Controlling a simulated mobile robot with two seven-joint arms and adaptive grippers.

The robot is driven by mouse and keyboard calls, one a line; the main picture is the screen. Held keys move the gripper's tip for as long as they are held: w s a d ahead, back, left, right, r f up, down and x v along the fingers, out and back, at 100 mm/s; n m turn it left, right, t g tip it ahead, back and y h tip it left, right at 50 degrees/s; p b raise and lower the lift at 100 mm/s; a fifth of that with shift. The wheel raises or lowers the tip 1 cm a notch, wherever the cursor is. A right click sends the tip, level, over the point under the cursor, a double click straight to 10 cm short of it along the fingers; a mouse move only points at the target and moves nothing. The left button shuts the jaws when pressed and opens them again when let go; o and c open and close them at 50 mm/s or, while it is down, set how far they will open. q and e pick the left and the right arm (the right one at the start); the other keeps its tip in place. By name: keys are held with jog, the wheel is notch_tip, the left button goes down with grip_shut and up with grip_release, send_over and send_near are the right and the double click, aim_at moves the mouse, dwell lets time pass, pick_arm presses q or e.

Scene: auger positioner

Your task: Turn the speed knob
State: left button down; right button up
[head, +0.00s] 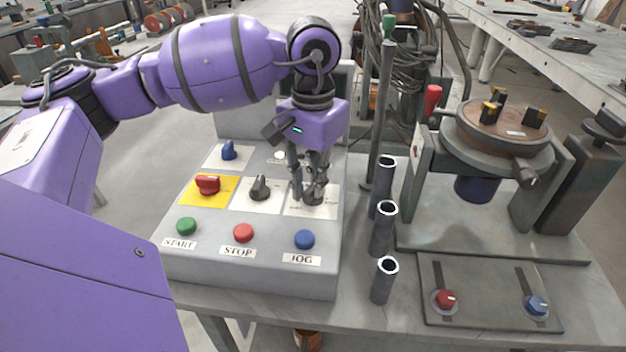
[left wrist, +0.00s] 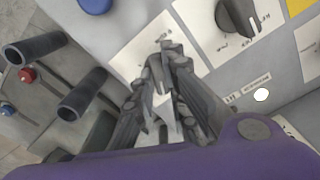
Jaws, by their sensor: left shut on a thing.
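The grey control box (head: 250,262) stands on the bench in the head view. My left gripper (head: 311,188) reaches down from above to the right side of its panel. Its fingers are shut on a dark knob (head: 313,200), taken to be the speed knob, on a white label plate. The fingers hide most of this knob and part of its lettering. In the left wrist view the fingertips (left wrist: 167,62) close together over the white plate (left wrist: 143,52). The knob's pointer direction cannot be made out. My right gripper is not in view.
A black selector knob (head: 260,187) sits just left of the held knob, and a red knob (head: 207,184) farther left. The blue JOG button (head: 304,239) lies in front. Upright tubes (head: 382,233) and a turntable positioner (head: 500,135) stand to the right.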

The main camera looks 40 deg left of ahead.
pick_arm(q)
jog(key=c, duration=1.8)
grip_release()
jog(key=shift+o, duration=0.2)
jog(key=shift+r, duration=0.25)
notch_tip(320, 180, up, 12)
jog(key=shift+f, duration=0.2)
jog(key=shift+f, duration=0.1)
